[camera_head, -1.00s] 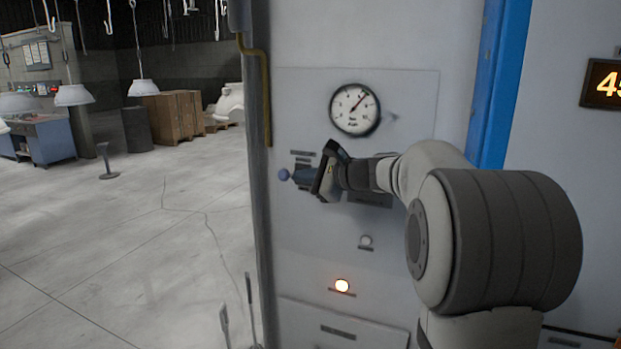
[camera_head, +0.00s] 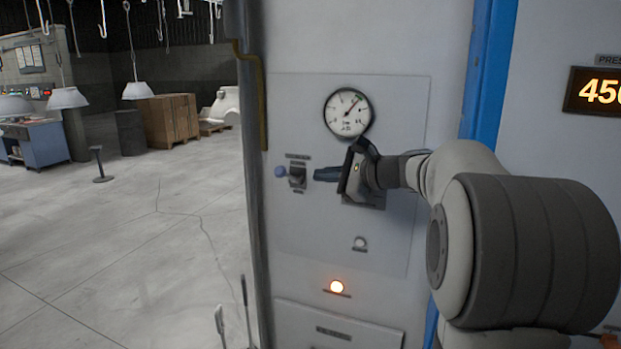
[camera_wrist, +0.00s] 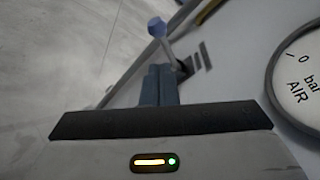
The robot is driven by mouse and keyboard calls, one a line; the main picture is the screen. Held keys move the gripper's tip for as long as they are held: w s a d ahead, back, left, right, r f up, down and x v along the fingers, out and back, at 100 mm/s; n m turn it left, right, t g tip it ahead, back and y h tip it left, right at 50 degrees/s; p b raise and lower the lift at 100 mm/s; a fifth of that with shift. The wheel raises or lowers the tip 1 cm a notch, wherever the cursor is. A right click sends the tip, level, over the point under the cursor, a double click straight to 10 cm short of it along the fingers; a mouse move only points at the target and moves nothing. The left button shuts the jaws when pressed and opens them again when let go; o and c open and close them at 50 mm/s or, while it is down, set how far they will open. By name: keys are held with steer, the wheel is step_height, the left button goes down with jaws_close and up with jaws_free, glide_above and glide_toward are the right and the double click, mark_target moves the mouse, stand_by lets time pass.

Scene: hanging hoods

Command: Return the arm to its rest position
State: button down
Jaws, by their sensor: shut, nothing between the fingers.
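My gripper (camera_head: 318,174) is in front of the grey control panel (camera_head: 300,225) in the head view. Its fingers are shut and hold nothing. They point left toward a small lever with a blue ball knob (camera_head: 281,171), with a visible gap between. In the wrist view the shut fingers (camera_wrist: 160,82) point up the picture, and the blue knob (camera_wrist: 157,26) is beyond their tips. My arm reaches in from the right, bent, and hides part of the panel behind the gripper.
A round air gauge (camera_head: 348,112) is just above my gripper. A blue post (camera_head: 490,70) and a number display (camera_head: 596,91) are at right. Open floor (camera_head: 130,240) lies left.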

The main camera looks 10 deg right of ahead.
steer(key=s+a+f+n+g+h, duration=0.2)
steer(key=s+a+f+n+g, duration=0.15)
steer(key=s+f, duration=0.4)
steer(key=s+a+f+n+g+h, duration=0.2)
steer(key=s+a+f+n, duration=0.25)
steer(key=s, duration=0.55)
steer(key=s+d+f+n+g+h, duration=0.1)
steer(key=s+f+n+h, duration=0.2)
steer(key=s+f+n, duration=0.2)
steer(key=s+d+f+n+g+h+b, duration=0.1)
steer(key=s+f+n+h, duration=0.2)
steer(key=s, duration=0.7)
step_height(320, 180, down, 2)
steer(key=n, duration=0.2)
steer(key=shift+s+d+f+n, duration=0.15)
steer(key=shift+d+f+n, duration=0.05)
steer(key=shift+d+n, duration=0.2)
